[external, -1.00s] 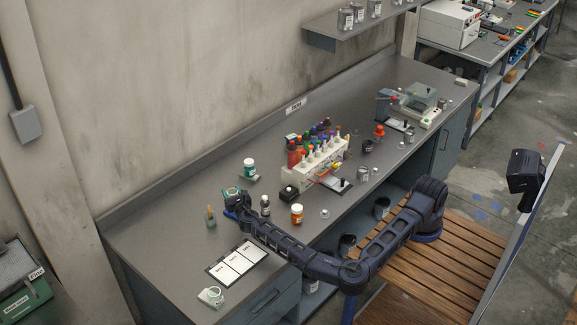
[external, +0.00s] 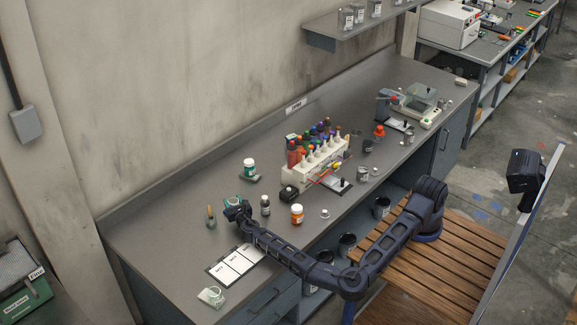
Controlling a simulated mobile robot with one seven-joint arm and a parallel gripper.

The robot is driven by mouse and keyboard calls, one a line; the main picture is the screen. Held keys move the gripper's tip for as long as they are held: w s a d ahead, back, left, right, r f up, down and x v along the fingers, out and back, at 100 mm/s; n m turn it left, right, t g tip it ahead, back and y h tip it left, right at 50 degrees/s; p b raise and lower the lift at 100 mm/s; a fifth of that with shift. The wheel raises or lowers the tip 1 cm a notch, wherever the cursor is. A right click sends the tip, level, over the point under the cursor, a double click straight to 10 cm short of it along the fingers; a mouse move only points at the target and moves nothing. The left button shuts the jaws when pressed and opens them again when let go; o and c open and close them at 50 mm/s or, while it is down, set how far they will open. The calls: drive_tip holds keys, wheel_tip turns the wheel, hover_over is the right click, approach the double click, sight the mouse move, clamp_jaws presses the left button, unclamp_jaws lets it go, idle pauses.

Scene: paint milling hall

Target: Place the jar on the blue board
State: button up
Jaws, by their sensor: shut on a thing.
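My gripper (external: 236,209) is over the left part of the grey bench, shut on a small white and teal jar (external: 231,201). The gripper's dark body hides most of the jar. I cannot tell whether the jar touches anything below it. The blue board cannot be clearly made out; the area under and just behind my gripper is hidden by it.
A dark bottle (external: 265,205) and an orange jar (external: 297,213) stand close on the right. A small brown-topped bottle (external: 211,216) is left. A white labelled sheet (external: 236,262) lies in front.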

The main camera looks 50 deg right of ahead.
drive_tip(key=o, duration=1)
drive_tip(key=shift+c, duration=0.2)
drive_tip(key=shift+r, duration=0.1)
drive_tip(key=v, duration=1.2)
